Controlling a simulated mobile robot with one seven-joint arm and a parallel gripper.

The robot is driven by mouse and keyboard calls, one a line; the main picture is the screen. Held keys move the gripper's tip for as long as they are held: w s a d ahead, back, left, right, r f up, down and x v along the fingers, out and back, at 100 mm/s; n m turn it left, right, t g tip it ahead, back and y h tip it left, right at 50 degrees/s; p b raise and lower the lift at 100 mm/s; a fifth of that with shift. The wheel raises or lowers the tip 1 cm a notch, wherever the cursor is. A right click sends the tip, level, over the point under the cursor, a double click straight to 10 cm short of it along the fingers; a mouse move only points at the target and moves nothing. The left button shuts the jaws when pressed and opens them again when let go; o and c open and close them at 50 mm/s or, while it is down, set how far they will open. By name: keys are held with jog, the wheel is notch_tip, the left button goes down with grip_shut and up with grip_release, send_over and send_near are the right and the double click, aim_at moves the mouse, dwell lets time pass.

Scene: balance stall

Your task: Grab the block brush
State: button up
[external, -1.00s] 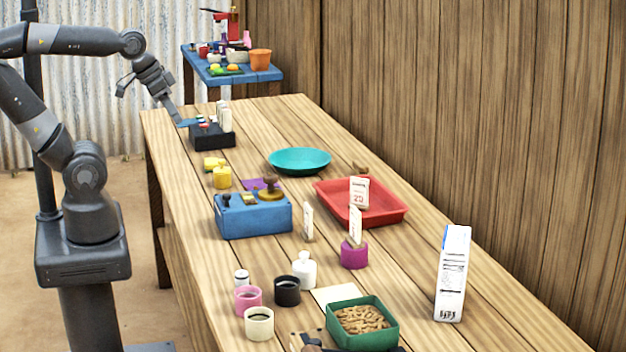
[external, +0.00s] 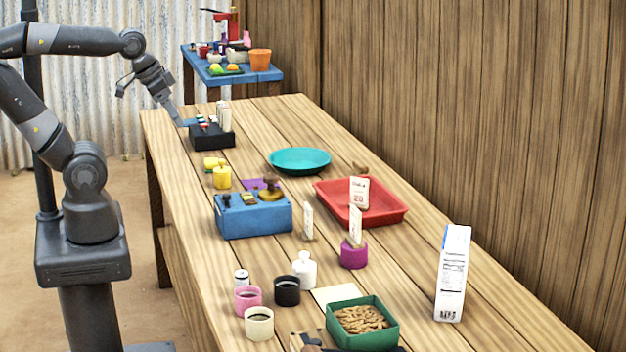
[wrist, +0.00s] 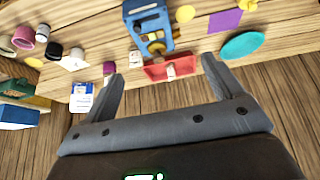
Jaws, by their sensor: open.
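I cannot make out the block brush for sure in either view.
The long table holds a teal plate (external: 300,161), red tray (external: 385,215), blue box (external: 253,220), green bin (external: 362,338) and a tall carton (external: 453,272). Several small jars stand near the front. A blue side table (external: 232,76) stands behind. The right side is mostly bare.

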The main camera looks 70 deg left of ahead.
jog(key=w+a+r, duration=0.1)
jog(key=w+r, duration=0.2)
jog(key=w, duration=0.5)
jog(key=w+a+r, duration=0.1)
jog(key=w+r, duration=0.1)
jog(key=w, duration=0.6)
jog(key=g, duration=0.1)
send_over(361, 163)
jog(key=s, duration=0.4)
notch_tip(361, 163, down, 23)
jog(key=x, duration=1)
jog(key=shift+s+f, duration=0.1)
jog(key=shift+f, duration=0.35)
